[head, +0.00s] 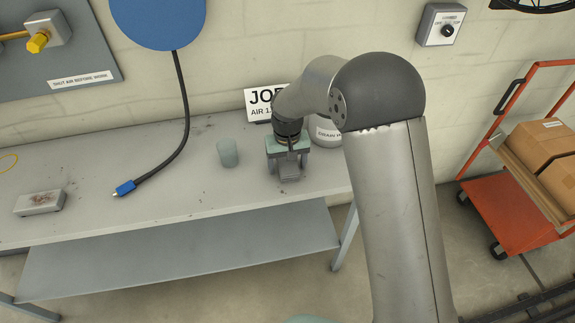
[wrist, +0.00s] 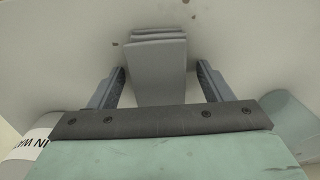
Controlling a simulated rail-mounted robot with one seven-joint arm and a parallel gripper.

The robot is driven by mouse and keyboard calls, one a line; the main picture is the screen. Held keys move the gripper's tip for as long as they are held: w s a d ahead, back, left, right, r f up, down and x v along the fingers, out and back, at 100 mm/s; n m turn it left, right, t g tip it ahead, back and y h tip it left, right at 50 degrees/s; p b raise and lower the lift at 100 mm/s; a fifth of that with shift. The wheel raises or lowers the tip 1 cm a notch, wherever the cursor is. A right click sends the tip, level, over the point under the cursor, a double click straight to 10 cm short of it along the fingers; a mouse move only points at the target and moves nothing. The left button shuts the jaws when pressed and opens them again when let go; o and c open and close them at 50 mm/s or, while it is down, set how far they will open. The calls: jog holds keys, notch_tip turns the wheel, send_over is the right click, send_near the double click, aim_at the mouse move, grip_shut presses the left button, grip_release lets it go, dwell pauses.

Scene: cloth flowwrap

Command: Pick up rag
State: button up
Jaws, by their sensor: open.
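The rag (wrist: 158,80) is a grey folded cloth with stacked folds at its far end, lying on the workbench (head: 90,170). My gripper (wrist: 160,74) is open, with one finger on each side of the rag. Gaps show between the cloth and both fingers, and the rag's near part is hidden behind the gripper body. In the head view my gripper (head: 288,160) points down over the bench, and the rag (head: 289,179) shows just below it, partly covered. I cannot tell the exact height of the fingertips above the bench.
A grey-green cup (head: 228,153) stands left of my gripper; a white labelled container (head: 325,131) stands close behind on the right. A JOB sign (head: 262,100) is at the back. A hose with a blue end (head: 125,188) and a stained block (head: 39,202) are farther left.

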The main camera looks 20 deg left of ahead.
jog(key=c, duration=1)
jog(key=shift+c, duration=0.2)
jog(key=shift+r, duration=0.5)
notch_tip(320, 180, up, 2)
jog(key=shift+r, duration=0.25)
jog(key=s+d+r+b, duration=0.3)
jog(key=s+d+r, duration=0.4)
jog(key=s, duration=0.5)
notch_tip(320, 180, up, 2)
jog(key=shift+d+r, duration=0.15)
jog(key=shift+r, duration=0.1)
